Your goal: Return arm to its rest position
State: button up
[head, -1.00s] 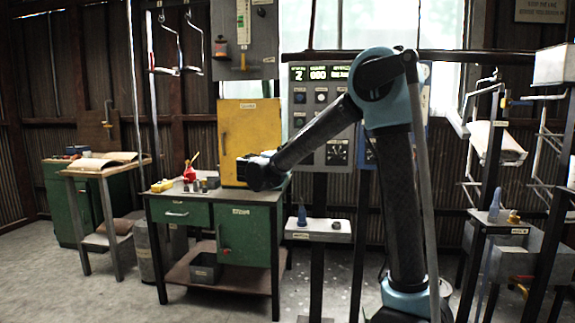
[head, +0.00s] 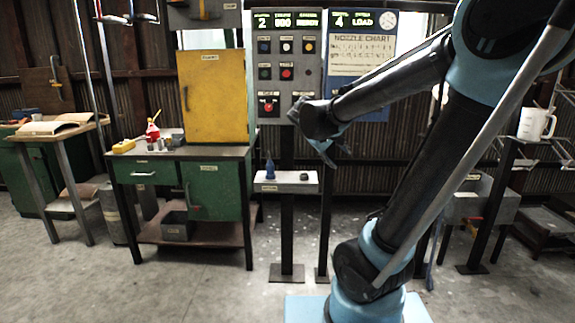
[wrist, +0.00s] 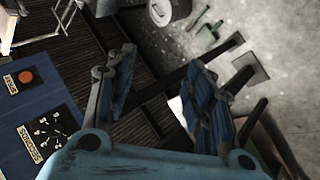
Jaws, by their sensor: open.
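My gripper (wrist: 160,100) is open and empty in the wrist view, its two fingers apart with dark floor and wall slats between them. In the head view my gripper (head: 328,142) hangs in the air in front of the control panel (head: 289,62), to the right of and above a small white shelf (head: 286,183). It appears clear of both.
A blue nozzle (head: 270,169) stands on the white shelf. A white jug (head: 535,124) stands at right. The floor in front is open.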

jog(key=s+d+f+m+g+y, duration=0.1)
jog(key=s+f+m+g+y, duration=0.1)
jog(key=s+f, duration=0.6)
jog(key=s+f+m+g+y, duration=0.2)
jog(key=s+f, duration=0.6)
jog(key=s, duration=0.8)
jog(key=y, duration=0.2)
jog(key=shift+s+d+f+m+y, duration=0.3)
jog(key=shift+s+d+m, duration=0.05)
jog(key=shift+s+m, duration=0.05)
jog(key=shift+w+f, duration=0.2)
jog(key=shift+w, duration=0.3)
jog(key=shift+c, duration=0.3)
jog(key=c, duration=0.3)
jog(key=shift+a, duration=0.1)
